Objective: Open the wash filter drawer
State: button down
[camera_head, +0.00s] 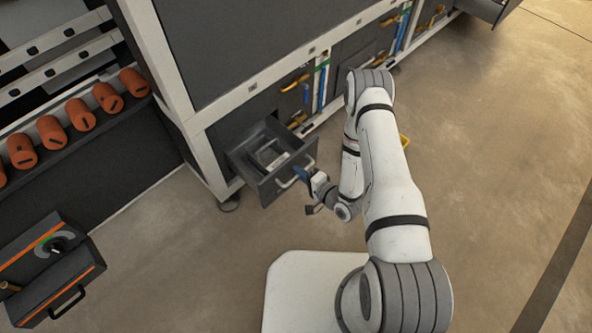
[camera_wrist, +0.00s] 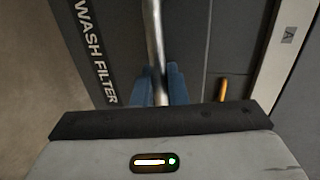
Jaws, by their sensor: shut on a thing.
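The wash filter drawer (camera_head: 266,188) is a dark grey box standing pulled out from the lower front of the washer, with a light-coloured item (camera_head: 270,155) inside it. My gripper (camera_head: 302,174) is at the drawer's front. In the wrist view, the drawer front carries the white words "WASH FILTER" (camera_wrist: 95,50). The blue fingers of my gripper (camera_wrist: 160,85) are shut on the metal bar handle (camera_wrist: 153,40), one finger on each side. The handle also shows in the head view (camera_head: 288,182).
The washer (camera_head: 240,50) runs along the back, with yellow-handled valves (camera_head: 295,83) and coloured pipes right of the drawer. Orange cylinders (camera_head: 80,114) line a shelf at left. A dark box (camera_head: 55,265) with a black handle stands front left. Open floor (camera_head: 500,150) lies right.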

jog(key=shift+w+d, duration=0.1)
jog(key=shift+w, duration=0.2)
jog(key=c, duration=1.7)
grip_release()
jog(key=shift+c, duration=0.2)
jog(key=shift+o, duration=1.1)
jog(key=shift+s, duration=0.15)
jog(key=p+v, duration=0.1)
jog(key=v, duration=0.6)
jog(key=shift+s+d+p, duration=0.15)
jog(key=shift+s+p, duration=0.1)
jog(key=shift+p, duration=0.15)
